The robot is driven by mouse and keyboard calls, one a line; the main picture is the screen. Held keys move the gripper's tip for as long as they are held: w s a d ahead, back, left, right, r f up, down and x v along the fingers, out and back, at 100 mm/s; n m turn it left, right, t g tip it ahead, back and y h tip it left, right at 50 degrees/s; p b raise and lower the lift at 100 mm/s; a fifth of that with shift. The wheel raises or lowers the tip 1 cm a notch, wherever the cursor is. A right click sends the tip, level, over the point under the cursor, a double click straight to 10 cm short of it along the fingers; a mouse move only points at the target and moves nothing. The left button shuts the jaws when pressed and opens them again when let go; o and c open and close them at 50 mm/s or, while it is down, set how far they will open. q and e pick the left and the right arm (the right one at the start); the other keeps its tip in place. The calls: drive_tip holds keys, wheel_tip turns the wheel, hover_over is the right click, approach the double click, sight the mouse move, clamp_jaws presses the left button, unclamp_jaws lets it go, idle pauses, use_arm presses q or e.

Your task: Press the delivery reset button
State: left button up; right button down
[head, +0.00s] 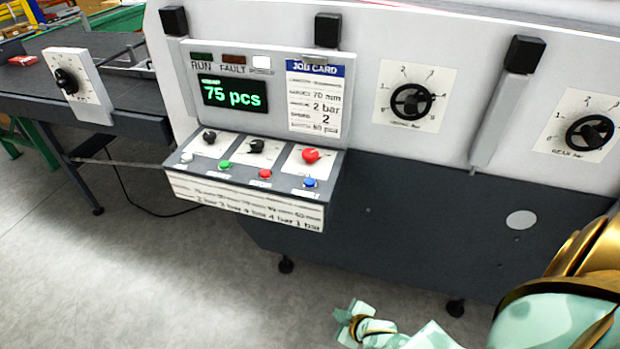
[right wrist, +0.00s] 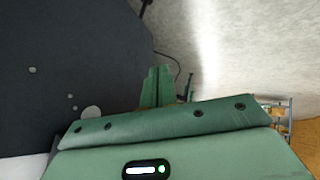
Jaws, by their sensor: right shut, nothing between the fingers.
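The control console (head: 255,198) on the machine front carries a row of small push buttons: white (head: 186,157), green (head: 224,165), red (head: 265,173) and blue (head: 310,182). Their labels are too small to read, so I cannot tell which one is the delivery reset button. My right gripper (head: 350,321) is low in front of the machine, below and right of the console, well apart from the buttons. In the right wrist view its fingers (right wrist: 157,86) are together and empty. My left gripper is not in view.
The display (head: 234,94) reads 75 pcs, beside a job card (head: 317,97). Black handwheels (head: 411,101) (head: 590,132) stick out at right. A dark table (head: 120,92) stands left. Floor in front is clear.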

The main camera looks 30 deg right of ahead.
drive_tip(key=w+r+n+t, duration=0.1)
drive_tip(key=w+r+t, duration=0.2)
drive_tip(key=w+r, duration=0.65)
wheel_tip(320, 180, up, 34)
drive_tip(key=n+g+y+p, duration=0.2)
drive_tip(key=n+g+y, duration=0.2)
drive_tip(key=n+y, duration=0.8)
hover_over(286, 192)
drive_tip(key=n+h, duration=0.2)
drive_tip(key=s+d+m+g+h, duration=0.1)
drive_tip(key=d+m+g+h, duration=0.1)
drive_tip(key=d, duration=0.5)
drive_tip(key=shift+s+d+r+h, duration=0.2)
drive_tip(key=shift+s+r+h, duration=0.05)
drive_tip(key=shift+r+h, duration=0.1)
